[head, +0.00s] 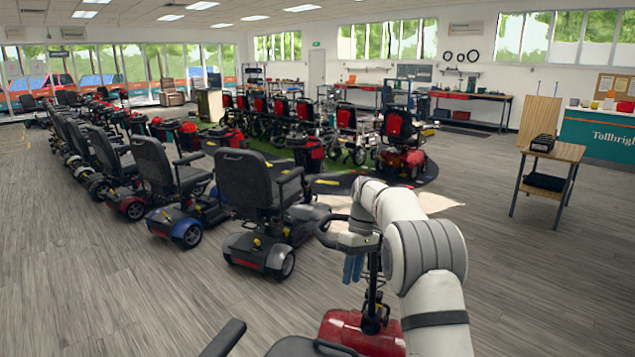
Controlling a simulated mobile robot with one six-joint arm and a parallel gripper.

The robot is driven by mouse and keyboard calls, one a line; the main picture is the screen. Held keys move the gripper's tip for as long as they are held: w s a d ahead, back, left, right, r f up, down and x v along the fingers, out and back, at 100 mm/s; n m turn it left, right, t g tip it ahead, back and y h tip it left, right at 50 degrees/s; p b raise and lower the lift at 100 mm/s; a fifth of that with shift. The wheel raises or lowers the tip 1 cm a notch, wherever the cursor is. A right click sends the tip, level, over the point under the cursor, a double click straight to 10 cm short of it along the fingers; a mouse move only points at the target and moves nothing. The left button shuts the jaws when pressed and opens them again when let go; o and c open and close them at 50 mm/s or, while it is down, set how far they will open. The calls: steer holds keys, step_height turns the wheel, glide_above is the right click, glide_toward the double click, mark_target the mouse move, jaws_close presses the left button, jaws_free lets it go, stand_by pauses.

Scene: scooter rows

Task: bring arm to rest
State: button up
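My white and grey arm (430,255) rises from the bottom right and bends over at the top, reaching away from me. Its far end drops behind its own links, beside the black handlebar (326,238) of a red scooter (350,331) close in front of me. A small blue piece (353,268) hangs just below the handlebar. It may be the fingers of my gripper, but I cannot tell for certain. I cannot see whether the gripper is open or shut, or whether it touches the handlebar. I see nothing clearly held.
A row of scooters with black seats (247,183) stands to the left, the closest one near my arm. A red scooter (402,145) stands farther back. A wooden table (556,150) with a black box (543,143) is at right. The floor at right is open.

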steer(key=s+d+r+m+t+h+p, duration=0.1)
steer(key=s+d+r+m+t, duration=0.1)
steer(key=s+r, duration=0.45)
steer(key=s+d+r+m+t, duration=0.1)
steer(key=s+d+r+m, duration=0.15)
steer(key=s, duration=0.75)
steer(key=s+d+f+m+t, duration=0.1)
steer(key=s+f+m, duration=0.1)
steer(key=s, duration=0.8)
steer(key=s+f+m+t+h+p, duration=0.1)
steer(key=s+m+t, duration=0.1)
steer(key=s, duration=0.8)
steer(key=shift+d+f, duration=0.35)
